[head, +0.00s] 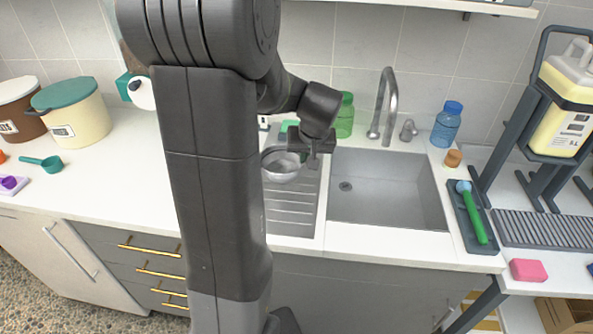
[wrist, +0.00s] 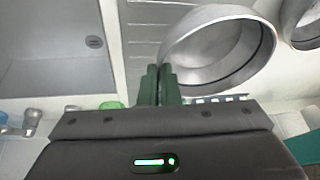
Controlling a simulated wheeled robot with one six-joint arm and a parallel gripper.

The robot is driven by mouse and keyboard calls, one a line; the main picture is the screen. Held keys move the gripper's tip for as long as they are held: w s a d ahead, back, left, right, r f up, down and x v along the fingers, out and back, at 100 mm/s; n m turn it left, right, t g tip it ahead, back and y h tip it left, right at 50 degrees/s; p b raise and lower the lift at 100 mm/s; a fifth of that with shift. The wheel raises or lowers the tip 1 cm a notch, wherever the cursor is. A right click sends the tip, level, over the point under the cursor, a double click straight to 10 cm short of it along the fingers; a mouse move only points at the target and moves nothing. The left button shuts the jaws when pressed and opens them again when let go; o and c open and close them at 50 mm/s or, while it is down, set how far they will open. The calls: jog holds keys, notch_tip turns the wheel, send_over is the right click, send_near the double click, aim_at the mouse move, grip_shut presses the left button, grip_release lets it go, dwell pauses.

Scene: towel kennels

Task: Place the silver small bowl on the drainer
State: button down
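The silver small bowl (head: 281,170) is at the ridged drainer (head: 291,207), left of the sink, over its back part. I cannot tell whether its base touches the ridges. My gripper (head: 309,156) is at the bowl's right rim. In the wrist view my gripper's dark green fingers (wrist: 159,75) are close together, with the near rim of the bowl (wrist: 222,75) between their tips; they look shut on it. The bowl's open inside faces the wrist camera. A second round metal bowl (wrist: 306,32) is cut off at the right of the wrist view.
The sink basin (head: 385,185) is empty, with a tall faucet (head: 388,105) behind it. A green bottle (head: 344,117) and a blue bottle (head: 446,124) stand at the back. A tray (head: 459,215) with a green-handled brush lies right of the sink. My arm hides the counter left of the drainer.

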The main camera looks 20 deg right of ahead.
jog(key=shift+f, duration=3.05)
jog(key=shift+f, duration=0.1)
jog(key=c, duration=1.7)
grip_release()
jog(key=shift+o, duration=0.3)
jog(key=shift+r, duration=0.25)
jog(key=v, duration=1.1)
jog(key=shift+s+r, duration=0.25)
jog(key=shift+r, duration=0.1)
